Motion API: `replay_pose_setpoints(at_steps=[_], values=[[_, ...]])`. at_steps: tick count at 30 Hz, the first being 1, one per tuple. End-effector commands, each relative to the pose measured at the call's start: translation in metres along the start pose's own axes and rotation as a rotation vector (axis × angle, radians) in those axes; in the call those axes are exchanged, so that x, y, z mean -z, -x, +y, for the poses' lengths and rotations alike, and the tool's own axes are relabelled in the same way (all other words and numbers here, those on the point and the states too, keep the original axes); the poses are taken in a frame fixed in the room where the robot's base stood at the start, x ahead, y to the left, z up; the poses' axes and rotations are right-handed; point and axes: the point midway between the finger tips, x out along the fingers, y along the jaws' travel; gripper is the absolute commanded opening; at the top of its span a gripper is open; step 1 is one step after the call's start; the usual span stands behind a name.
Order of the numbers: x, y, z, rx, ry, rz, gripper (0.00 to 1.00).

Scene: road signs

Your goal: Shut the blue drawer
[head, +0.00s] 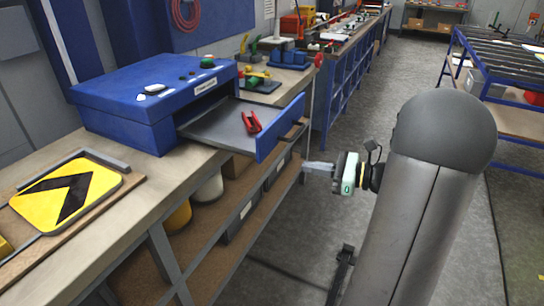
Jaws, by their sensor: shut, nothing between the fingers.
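The blue drawer (280,129) is pulled out to the right from a blue box-shaped cabinet (140,112) on the workbench. Its grey tray shows, with a red clamp-like object (251,122) lying in it. My gripper (309,167) is in the aisle, to the right of and lower in the picture than the drawer front. Its fingers are shut, empty and point left, apart from the drawer front.
A yellow sign with a black chevron (66,191) lies on the near bench (150,192). Small parts lie on the cabinet top. Bins sit on the shelf below. A blue-framed roller table (502,60) stands at right; the aisle floor between is clear.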

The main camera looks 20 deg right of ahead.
Motion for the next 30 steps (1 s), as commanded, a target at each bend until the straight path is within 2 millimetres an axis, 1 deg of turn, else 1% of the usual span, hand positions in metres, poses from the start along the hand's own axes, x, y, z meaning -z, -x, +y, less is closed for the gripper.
replay_pose_setpoints(at_steps=[1,3,5,7,11,21,25,30], values=[[0.005,0.013,-0.013,0.049,-0.027,-0.038,0.00],[0.003,0.021,-0.023,0.087,-0.047,-0.072,0.00],[0.002,0.022,-0.027,0.098,-0.054,-0.084,0.00],[0.000,0.016,-0.028,0.100,-0.055,-0.087,0.00],[-0.002,-0.005,-0.029,0.096,-0.053,-0.085,0.00],[-0.007,-0.077,-0.035,0.094,-0.051,-0.083,0.00],[-0.009,-0.097,-0.038,0.095,-0.052,-0.082,0.00],[-0.010,-0.111,-0.040,0.097,-0.051,-0.082,0.00]])
